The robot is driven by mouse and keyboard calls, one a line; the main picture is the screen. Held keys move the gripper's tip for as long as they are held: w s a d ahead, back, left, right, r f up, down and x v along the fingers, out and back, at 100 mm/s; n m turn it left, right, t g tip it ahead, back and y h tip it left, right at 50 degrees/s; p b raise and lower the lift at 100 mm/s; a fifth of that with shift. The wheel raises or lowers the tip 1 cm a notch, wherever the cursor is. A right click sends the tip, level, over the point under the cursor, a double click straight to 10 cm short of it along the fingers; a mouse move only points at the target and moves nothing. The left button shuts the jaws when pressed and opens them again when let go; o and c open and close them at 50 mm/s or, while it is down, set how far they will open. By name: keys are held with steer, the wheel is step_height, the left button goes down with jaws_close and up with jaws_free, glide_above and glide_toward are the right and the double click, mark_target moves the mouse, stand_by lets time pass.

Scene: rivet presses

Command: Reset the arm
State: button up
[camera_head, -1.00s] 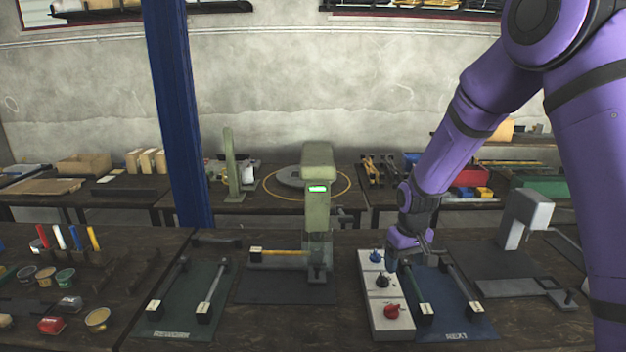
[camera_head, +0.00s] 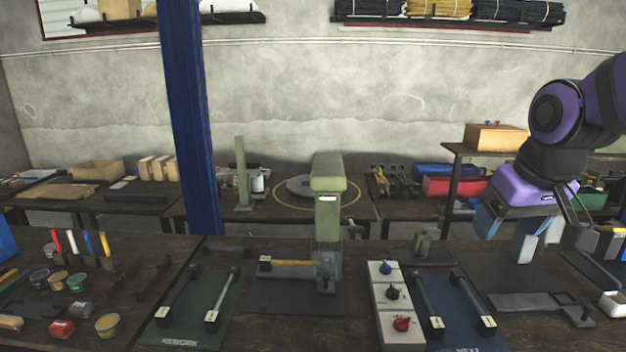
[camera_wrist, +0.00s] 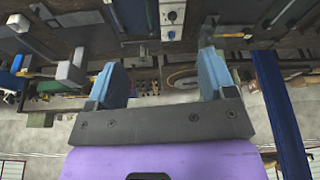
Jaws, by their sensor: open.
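My gripper (camera_head: 510,232) is raised at the right side of the head view, above the right end of the bench. Its two blue fingers are spread apart with nothing between them. The wrist view also shows my open gripper (camera_wrist: 163,78), with the bench upside down beyond it. Part of the grey press at the right is hidden behind my gripper. The purple arm reaches in from the right edge.
A green press (camera_head: 328,205) with a lit green display stands mid-bench, a yellow-handled bar at its base. Right of it are a white control box (camera_head: 392,318) with three knobs and a blue mat (camera_head: 468,325). A dark green mat (camera_head: 190,322) lies left. A blue post (camera_head: 190,120) rises behind.

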steer(key=s+d+r+m+t, duration=0.1)
steer(key=s+r, duration=0.1)
steer(key=s, duration=1)
steer(key=shift+r, duration=0.35)
